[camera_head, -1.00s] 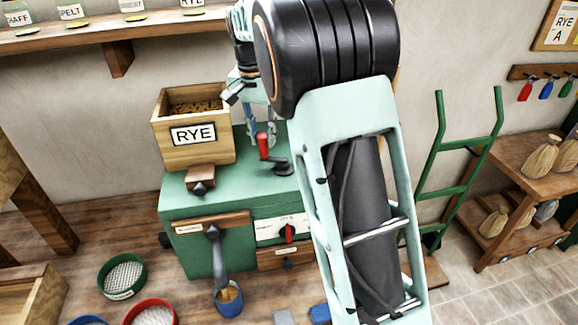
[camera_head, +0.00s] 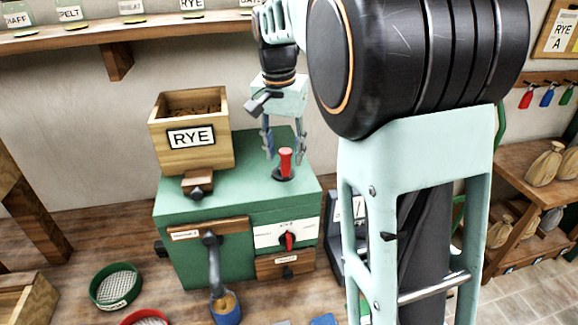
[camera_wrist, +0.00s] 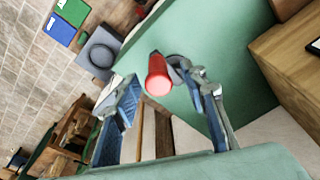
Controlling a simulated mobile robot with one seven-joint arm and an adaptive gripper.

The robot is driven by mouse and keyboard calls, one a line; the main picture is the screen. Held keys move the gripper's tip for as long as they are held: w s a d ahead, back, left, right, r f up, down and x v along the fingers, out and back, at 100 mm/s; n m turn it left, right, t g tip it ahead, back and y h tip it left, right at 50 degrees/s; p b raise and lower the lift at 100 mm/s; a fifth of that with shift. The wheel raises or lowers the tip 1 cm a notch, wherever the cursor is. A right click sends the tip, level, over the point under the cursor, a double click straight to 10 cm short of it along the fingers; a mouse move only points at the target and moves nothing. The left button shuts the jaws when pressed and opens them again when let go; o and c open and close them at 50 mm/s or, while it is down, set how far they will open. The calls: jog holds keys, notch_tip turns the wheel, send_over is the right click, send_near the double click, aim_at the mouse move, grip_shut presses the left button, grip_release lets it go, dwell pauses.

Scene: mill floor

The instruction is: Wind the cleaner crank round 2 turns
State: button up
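The cleaner is a green box (camera_head: 240,190) with a crank on its top. The crank's red handle (camera_head: 286,162) stands upright on a dark arm; it also shows in the wrist view as a red knob (camera_wrist: 158,75). My gripper (camera_head: 285,155) is above the cleaner top, pointing down, its two fingers spread either side of the red handle. In the wrist view the open fingers (camera_wrist: 168,95) are apart, with the handle between their tips and a gap on the left side. Whether the right finger touches the crank I cannot tell.
A wooden RYE hopper (camera_head: 192,140) stands on the cleaner's left. A shelf (camera_head: 100,45) runs along the wall above.

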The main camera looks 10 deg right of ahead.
notch_tip(320, 180, up, 7)
jog(key=p, duration=0.5)
jog(key=shift+r+p, duration=0.1)
jog(key=shift+p, duration=0.25)
jog(key=shift+r, duration=0.9)
